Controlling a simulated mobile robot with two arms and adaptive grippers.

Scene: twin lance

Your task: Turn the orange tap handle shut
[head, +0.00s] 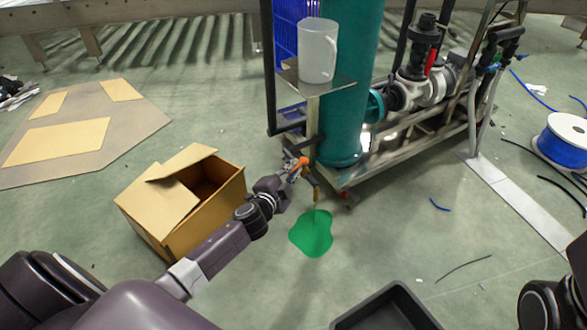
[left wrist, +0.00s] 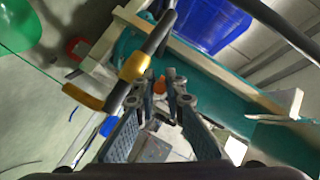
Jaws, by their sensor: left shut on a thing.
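The orange tap handle (head: 301,163) is low on the left side of the teal column (head: 347,90). My left gripper (head: 292,170) reaches it from the lower left and is shut on it. In the left wrist view a small orange part of the handle (left wrist: 160,86) shows between the fingertips (left wrist: 163,93); the fingers hide most of it. A brass fitting (left wrist: 135,67) on a dark pipe lies just beyond the fingers, with a curved brass spout (left wrist: 82,96) beside it. My right gripper is not in view.
A green puddle (head: 312,236) lies on the floor below the tap. An open cardboard box (head: 158,205) stands close to my left arm. A white jug (head: 317,52) rests on a small shelf (head: 341,88) above. A black tray (head: 345,325) is at the bottom.

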